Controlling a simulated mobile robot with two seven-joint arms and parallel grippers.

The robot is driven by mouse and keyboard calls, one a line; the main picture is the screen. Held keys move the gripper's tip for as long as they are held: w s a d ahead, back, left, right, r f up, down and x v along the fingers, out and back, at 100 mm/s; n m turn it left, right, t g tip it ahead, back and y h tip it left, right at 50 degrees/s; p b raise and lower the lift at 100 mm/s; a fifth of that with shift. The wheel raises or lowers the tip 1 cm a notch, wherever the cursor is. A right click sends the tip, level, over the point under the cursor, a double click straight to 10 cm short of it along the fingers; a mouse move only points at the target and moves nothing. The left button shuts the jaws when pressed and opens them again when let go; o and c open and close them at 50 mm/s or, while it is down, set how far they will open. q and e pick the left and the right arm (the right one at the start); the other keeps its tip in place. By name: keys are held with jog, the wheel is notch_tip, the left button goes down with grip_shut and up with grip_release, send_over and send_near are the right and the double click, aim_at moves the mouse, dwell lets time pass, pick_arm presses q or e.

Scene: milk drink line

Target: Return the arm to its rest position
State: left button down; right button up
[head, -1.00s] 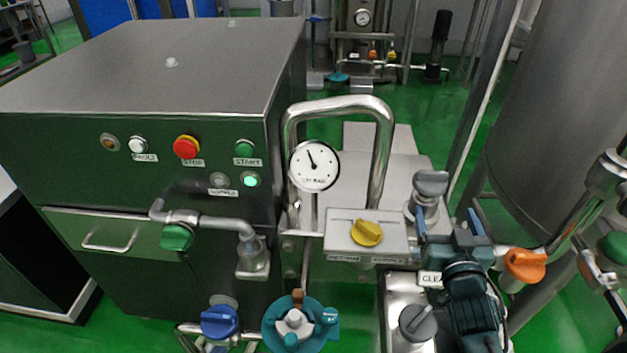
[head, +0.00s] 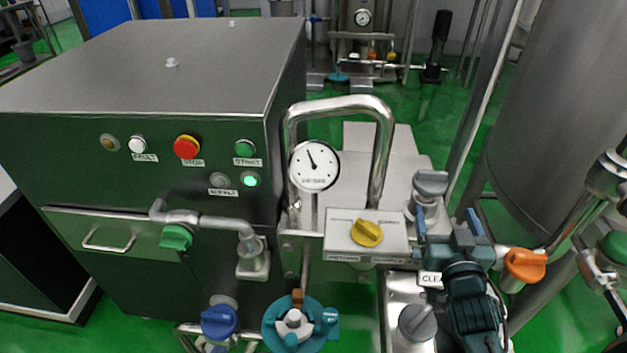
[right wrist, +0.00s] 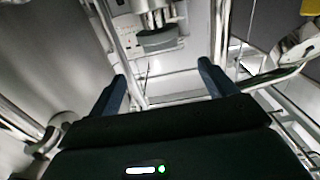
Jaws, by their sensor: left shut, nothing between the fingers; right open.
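My right gripper (head: 448,222) is at the right of the head view, its dark teal arm coming up from the bottom edge. Its two blue fingers are spread, with nothing held between them. In the right wrist view the open fingers (right wrist: 162,75) point towards a grey valve knob (right wrist: 150,40), which shows beyond the fingertips. The same grey knob (head: 431,184) stands just behind the fingers in the head view. Contact between them cannot be made out. My left gripper is not in either view.
A yellow selector (head: 367,233) on a steel panel and a tall bent pipe (head: 378,150) with a gauge (head: 314,166) stand left of my gripper. An orange valve handle (head: 525,264) and a large tank (head: 560,110) are to the right. A steel cabinet (head: 150,75) fills the left.

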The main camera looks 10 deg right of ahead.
pick_arm(q)
jog(key=r+p, duration=0.1)
jog(key=p, duration=0.1)
jog(key=a+p, duration=0.1)
jog(key=p, duration=0.1)
jog(key=r+g+y+p, duration=0.1)
jog(key=p, duration=0.2)
jog(key=shift+s+a+r, duration=0.3)
jog(key=shift+s, duration=0.1)
pick_arm(e)
jog(key=s+a+f+n+g+y, duration=0.3)
jog(key=s+a+f, duration=0.1)
jog(key=s+a, duration=0.3)
jog(key=s+a+f+n+g+y, duration=0.2)
jog(key=s+a+f+g+y, duration=0.1)
jog(key=s+a, duration=0.5)
notch_tip(320, 180, down, 2)
jog(key=a+y, duration=0.1)
jog(key=a, duration=0.2)
jog(key=shift+f+n+g+y, duration=0.15)
jog(key=shift+n+g+y, duration=0.15)
jog(key=shift+n, duration=0.1)
